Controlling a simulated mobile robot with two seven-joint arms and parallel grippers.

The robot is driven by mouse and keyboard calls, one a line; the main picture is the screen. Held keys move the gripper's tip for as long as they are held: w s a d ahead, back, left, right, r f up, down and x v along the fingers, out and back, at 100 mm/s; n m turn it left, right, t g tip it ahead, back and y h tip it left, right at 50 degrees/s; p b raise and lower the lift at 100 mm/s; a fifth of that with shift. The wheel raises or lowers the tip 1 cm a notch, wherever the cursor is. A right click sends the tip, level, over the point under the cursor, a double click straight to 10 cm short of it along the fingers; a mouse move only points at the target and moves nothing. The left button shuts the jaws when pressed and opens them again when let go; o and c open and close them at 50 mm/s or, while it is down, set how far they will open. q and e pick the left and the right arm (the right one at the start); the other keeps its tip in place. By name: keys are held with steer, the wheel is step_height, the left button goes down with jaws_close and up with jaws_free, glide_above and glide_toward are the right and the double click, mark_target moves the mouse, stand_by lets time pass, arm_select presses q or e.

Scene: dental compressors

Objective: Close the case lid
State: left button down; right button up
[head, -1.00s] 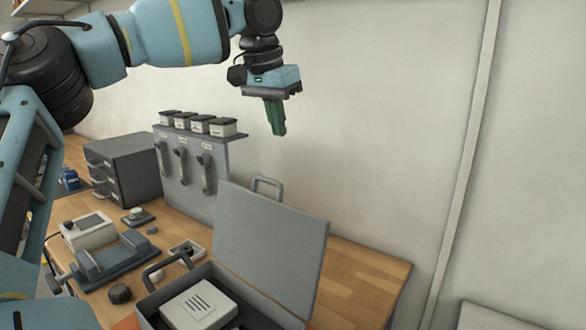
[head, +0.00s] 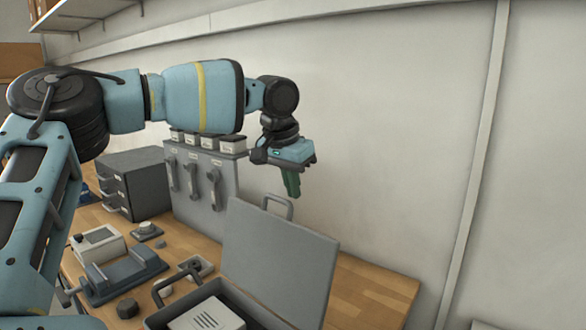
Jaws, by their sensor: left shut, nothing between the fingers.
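A grey case stands open on the wooden table at the bottom middle of the head view. Its lid (head: 275,262) is raised and leans back a little, with a handle (head: 277,204) on its top edge. The case base (head: 240,296) holds a white box with dark slots, and its lower part is cut off by the frame. My left gripper (head: 292,188) is shut and empty, its green fingers pointing down. In the picture it shows just above and right of the lid's handle, apart from the lid. My right gripper is not in view.
A grey drawer unit (head: 136,183) and an upright panel (head: 205,182) with several handles stand at the back left. A grey device (head: 122,274), a white box (head: 98,244) and a dark knob (head: 127,308) lie left of the case. Bare table (head: 375,291) shows right of the lid.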

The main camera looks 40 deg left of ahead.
arm_select(q)
steer(key=s, duration=0.1)
steer(key=s+p, duration=0.1)
steer(key=shift+s+r, duration=0.25)
steer(key=shift+s, duration=0.1)
stand_by(0.4)
